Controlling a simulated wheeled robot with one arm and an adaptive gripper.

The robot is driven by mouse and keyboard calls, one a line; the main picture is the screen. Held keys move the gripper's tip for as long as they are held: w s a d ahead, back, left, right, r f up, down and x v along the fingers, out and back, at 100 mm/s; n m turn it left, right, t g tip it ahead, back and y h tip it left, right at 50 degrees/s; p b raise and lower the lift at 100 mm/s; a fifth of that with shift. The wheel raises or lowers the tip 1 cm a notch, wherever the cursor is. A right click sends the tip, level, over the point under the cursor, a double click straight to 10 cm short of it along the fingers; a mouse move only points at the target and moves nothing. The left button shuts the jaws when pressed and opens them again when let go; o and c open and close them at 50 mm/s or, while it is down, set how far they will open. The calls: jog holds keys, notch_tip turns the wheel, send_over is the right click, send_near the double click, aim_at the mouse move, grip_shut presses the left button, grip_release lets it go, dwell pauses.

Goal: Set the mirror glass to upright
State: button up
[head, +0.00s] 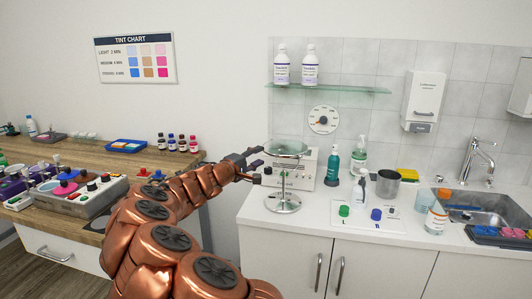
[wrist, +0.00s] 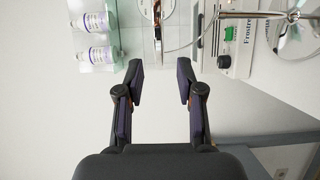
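The round mirror glass (head: 286,149) sits on a thin stem above a round base (head: 283,204) on the white counter. In the head view it shows as a flat ellipse, so it lies tilted close to level. My gripper (head: 257,166) is just left of the glass. In the wrist view my gripper (wrist: 163,75) is open, with nothing between its fingers. I see no contact with the mirror.
A white box device (head: 308,166) stands close behind the mirror. A glass shelf (head: 345,89) with two bottles is above. A green bottle (head: 332,166), a metal cup (head: 388,184) and a tray (head: 366,216) are to the right. Counter left of the base is clear.

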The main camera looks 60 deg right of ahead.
aim_at(265, 153)
jog(key=shift+s+d+p, duration=0.15)
jog(key=shift+d+p, duration=0.3)
jog(key=shift+d, duration=2.1)
grip_shut()
